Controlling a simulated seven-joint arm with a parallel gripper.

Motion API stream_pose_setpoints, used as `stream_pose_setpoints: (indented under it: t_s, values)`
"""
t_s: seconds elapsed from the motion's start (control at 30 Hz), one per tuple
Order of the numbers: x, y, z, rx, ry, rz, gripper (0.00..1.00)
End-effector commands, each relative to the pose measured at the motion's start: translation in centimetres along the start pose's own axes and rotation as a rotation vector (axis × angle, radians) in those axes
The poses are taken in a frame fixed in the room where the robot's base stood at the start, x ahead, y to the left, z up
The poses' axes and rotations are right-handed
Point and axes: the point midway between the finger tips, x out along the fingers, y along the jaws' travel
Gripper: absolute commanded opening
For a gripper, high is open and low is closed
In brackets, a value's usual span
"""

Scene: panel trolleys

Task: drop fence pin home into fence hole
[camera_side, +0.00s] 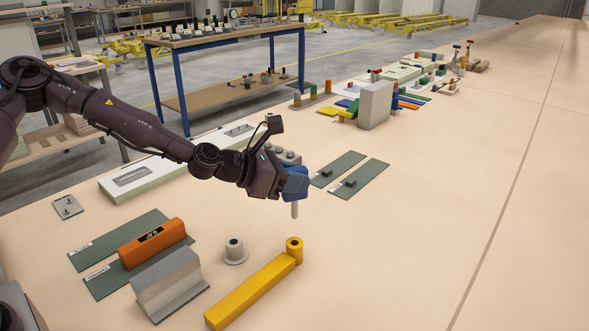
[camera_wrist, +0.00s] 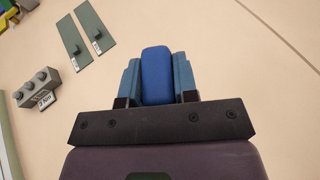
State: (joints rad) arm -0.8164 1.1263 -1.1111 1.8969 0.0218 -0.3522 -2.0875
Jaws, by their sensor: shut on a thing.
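My gripper (camera_side: 290,184) is shut on the fence pin (camera_side: 295,209), holding it by its blue head with the grey shank pointing down. In the wrist view, the blue head (camera_wrist: 156,76) sits between the two blue-grey fingers of my gripper (camera_wrist: 157,80); the shank is hidden there. The fence (camera_side: 255,290) is a long yellow bar on the table. The fence hole (camera_side: 295,243) is the dark opening in the round yellow boss at the bar's far end. In the side view, the pin's tip hangs above the boss, apart from it.
A grey flanged bushing (camera_side: 234,251) stands left of the boss. An orange block (camera_side: 155,243) on a green plate and a grey angled block (camera_side: 168,283) lie further left. Two green plates (camera_side: 338,169) lie behind my gripper. The table to the right is clear.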

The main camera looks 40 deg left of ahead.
Motion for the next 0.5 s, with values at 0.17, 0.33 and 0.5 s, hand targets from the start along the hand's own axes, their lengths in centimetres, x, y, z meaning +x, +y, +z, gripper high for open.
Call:
stream_pose_setpoints:
  t_s: [0.17, 0.33, 0.5]
  values:
    - [0.8, 0.0, -1.8, -0.004, 0.0, -0.001, 0.02]
    - [1.4, 0.0, -3.3, -0.003, 0.0, -0.001, 0.02]
    - [1.9, 0.0, -4.4, -0.002, 0.0, 0.0, 0.02]
